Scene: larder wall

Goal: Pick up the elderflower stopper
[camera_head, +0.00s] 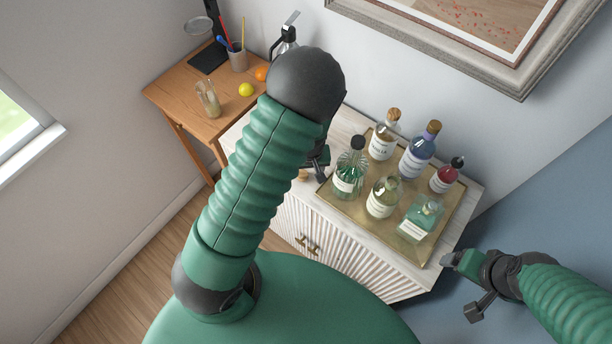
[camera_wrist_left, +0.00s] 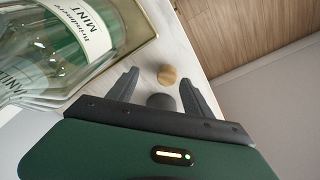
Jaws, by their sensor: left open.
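A small round wooden-topped stopper (camera_wrist_left: 168,75) lies on the pale cabinet top in the left wrist view. In the head view it shows as a tan spot (camera_head: 303,174) beside the tray, partly hidden by my left arm. I cannot read which bottle it belongs to. My left gripper (camera_wrist_left: 160,84) is open and empty, its fingers pointing toward the stopper, which appears between the fingertips. A dark round shape (camera_wrist_left: 160,101) sits nearer the palm; I cannot tell what it is. In the head view my left gripper (camera_head: 318,165) is partly hidden. My right gripper (camera_head: 464,285) is open beside the cabinet's right end.
A brass tray (camera_head: 330,196) holds several bottles, including a green one (camera_head: 349,172) near my left gripper. A mint-labelled bottle (camera_wrist_left: 85,35) stands close in the left wrist view. A wooden side table (camera_head: 170,91) with a jar and fruit stands left. A framed picture (camera_head: 515,75) hangs above.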

